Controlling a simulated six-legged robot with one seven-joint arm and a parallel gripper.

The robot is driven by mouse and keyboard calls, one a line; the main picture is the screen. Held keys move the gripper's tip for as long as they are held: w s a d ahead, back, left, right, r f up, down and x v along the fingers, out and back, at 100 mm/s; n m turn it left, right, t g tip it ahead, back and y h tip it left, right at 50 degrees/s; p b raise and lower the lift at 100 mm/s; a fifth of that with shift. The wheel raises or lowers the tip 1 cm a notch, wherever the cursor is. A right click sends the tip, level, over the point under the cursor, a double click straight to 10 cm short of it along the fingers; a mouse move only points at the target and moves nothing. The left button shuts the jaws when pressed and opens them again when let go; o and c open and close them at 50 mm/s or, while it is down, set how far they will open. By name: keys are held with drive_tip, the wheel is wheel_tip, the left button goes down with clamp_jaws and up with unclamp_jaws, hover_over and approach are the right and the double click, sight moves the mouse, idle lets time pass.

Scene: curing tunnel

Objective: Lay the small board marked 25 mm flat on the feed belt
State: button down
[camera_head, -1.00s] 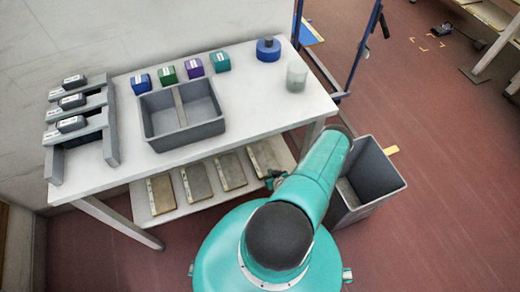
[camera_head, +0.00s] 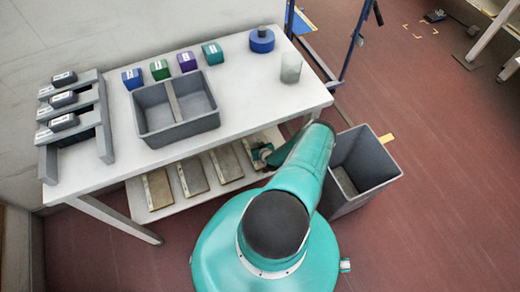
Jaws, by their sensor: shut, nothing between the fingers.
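Several small boards lie in a row on the lower shelf (camera_head: 133,209) under the bench: a left one (camera_head: 158,189), two middle ones (camera_head: 192,178) and (camera_head: 227,164), and a right one partly behind my arm. Any marks on them are too small to read, so I cannot tell which is the 25 mm board. My gripper (camera_head: 260,155) is at the right end of this shelf, by the rightmost board, small and partly hidden by my arm. It is shut and empty. I see no feed belt in this view.
The bench top (camera_head: 245,95) holds a grey two-part tray (camera_head: 209,124), several small coloured blocks (camera_head: 160,71), a blue round object (camera_head: 262,41), a cloudy cup (camera_head: 291,68) and a grey rack (camera_head: 104,140) with dark labelled pieces. A grey bin (camera_head: 377,183) stands right of my arm.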

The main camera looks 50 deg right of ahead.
drive_tip(key=shift+w+f, duration=0.1)
drive_tip(key=shift+f, duration=0.2)
drive_tip(key=shift+a+f, duration=0.1)
drive_tip(key=shift+f, duration=0.05)
drive_tip(key=shift+s+a, duration=0.15)
drive_tip(key=shift+s, duration=0.15)
drive_tip(key=s+a, duration=0.1)
drive_tip(key=s, duration=0.1)
drive_tip(key=s+a, duration=0.1)
drive_tip(key=s, duration=0.1)
drive_tip(key=s+a, duration=0.2)
drive_tip(key=shift+s+a+f, duration=0.1)
drive_tip(key=shift+s, duration=0.25)
drive_tip(key=shift+w+r, duration=0.1)
drive_tip(key=shift+r, duration=0.7)
drive_tip(key=shift+d, duration=0.2)
